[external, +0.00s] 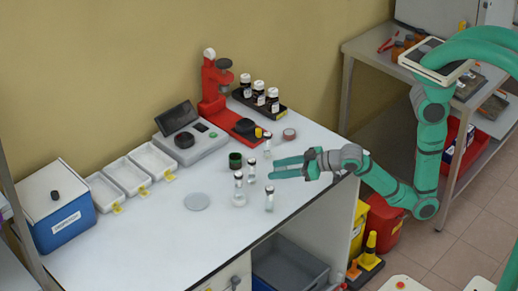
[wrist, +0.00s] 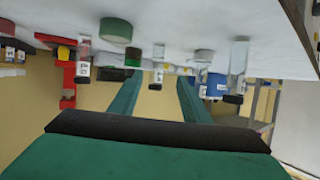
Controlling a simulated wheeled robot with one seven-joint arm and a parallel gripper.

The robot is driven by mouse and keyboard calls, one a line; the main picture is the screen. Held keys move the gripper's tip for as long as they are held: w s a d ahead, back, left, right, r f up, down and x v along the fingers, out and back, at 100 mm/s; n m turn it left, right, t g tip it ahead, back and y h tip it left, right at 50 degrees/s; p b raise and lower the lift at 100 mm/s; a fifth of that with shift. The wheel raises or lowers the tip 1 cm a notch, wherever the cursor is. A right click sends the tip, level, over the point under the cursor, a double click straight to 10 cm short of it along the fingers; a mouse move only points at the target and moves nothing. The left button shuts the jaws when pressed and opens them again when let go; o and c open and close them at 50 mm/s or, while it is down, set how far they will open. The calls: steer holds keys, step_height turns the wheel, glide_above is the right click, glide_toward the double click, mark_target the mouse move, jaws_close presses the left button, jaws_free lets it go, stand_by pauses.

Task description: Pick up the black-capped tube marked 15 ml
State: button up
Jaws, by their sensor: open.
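Several small clear tubes stand on the white bench. One tube (external: 251,173) stands just ahead of my gripper (external: 274,168), which is open, low over the bench and empty. In the wrist view, which is upside down, this tube (wrist: 158,66) appears between my fingers (wrist: 155,92), beyond their tips, with a black cap. Another tube (external: 267,143) stands behind, and it shows at left in the wrist view (wrist: 83,60). A third tube (external: 269,200) stands near the front edge, at right in the wrist view (wrist: 238,62). Another (external: 238,185) stands farther left. Volume marks are too small to read.
A red stand (external: 215,85), a black rack of bottles (external: 274,107), a scale (external: 190,141), white trays (external: 153,161) and a blue box (external: 60,215) line the back.

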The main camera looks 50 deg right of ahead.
mark_target(252, 173)
steer(key=shift+w+d+f, duration=0.2)
steer(key=shift+d+f, duration=0.1)
steer(key=shift+d, duration=0.2)
steer(key=shift+w+a+f+h, duration=0.1)
steer(key=shift+w+f+h, duration=0.1)
steer(key=shift+w+h, duration=0.15)
steer(key=x, duration=0.4)
steer(key=shift+a, duration=0.2)
steer(key=shift+a+r+x, duration=0.15)
steer(key=shift+a+x, duration=0.05)
steer(key=shift+x, duration=1.2)
steer(key=shift+a+r+x, duration=0.1)
steer(key=shift+a+x, duration=0.1)
steer(key=shift+x, duration=1.2)
steer(key=shift+c, duration=0.6)
jaws_close()
